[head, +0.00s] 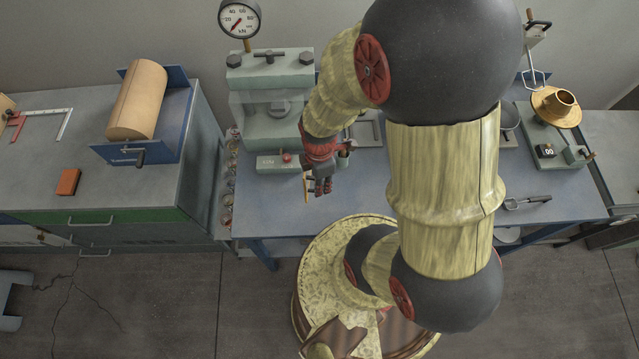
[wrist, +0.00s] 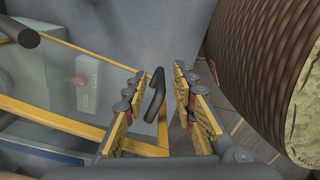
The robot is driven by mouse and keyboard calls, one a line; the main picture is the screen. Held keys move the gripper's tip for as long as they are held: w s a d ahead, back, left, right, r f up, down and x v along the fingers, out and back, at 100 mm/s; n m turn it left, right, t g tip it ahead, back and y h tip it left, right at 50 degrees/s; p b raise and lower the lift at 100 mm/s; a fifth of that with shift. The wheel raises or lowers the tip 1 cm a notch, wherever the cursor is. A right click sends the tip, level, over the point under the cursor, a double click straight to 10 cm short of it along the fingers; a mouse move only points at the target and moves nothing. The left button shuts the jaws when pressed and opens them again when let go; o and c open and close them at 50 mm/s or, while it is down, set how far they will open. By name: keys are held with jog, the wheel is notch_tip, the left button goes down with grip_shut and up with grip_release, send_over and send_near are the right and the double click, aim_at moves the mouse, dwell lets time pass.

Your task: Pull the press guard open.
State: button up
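The grey-green press (head: 268,75) stands at the back of the blue-grey bench, left of my arm. Its guard is a clear panel with a yellow frame (wrist: 70,123), filling the left of the wrist view. A dark, upright loop handle (wrist: 155,95) is at the frame's right side. My gripper (head: 321,188) is in front of the press, and in the wrist view its fingers (wrist: 157,92) are open, one on each side of the handle. A gap shows on both sides of the handle. In the head view, my gripper and forearm hide the handle and part of the guard.
A round gauge (head: 240,18) stands above the press. A control box with a red button (head: 286,158) is at its foot. A blue stand with a tan roll (head: 137,100) is on the left cabinet. A scale with a brass pan (head: 556,106) is on the right. Bare bench (head: 262,210) shows in front.

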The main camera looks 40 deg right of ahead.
notch_tip(320, 180, up, 10)
dwell(0.4)
dwell(0.4)
jog(key=shift+s+m, duration=0.15)
jog(key=shift+m, duration=0.75)
jog(key=a+r+m+t+b, duration=0.5)
jog(key=a+r+m+b, duration=0.3)
jog(key=r+m+b, duration=0.2)
jog(key=shift+a+r+m+t, duration=0.2)
jog(key=shift+r+m+t, duration=0.1)
jog(key=shift+r+m, duration=0.65)
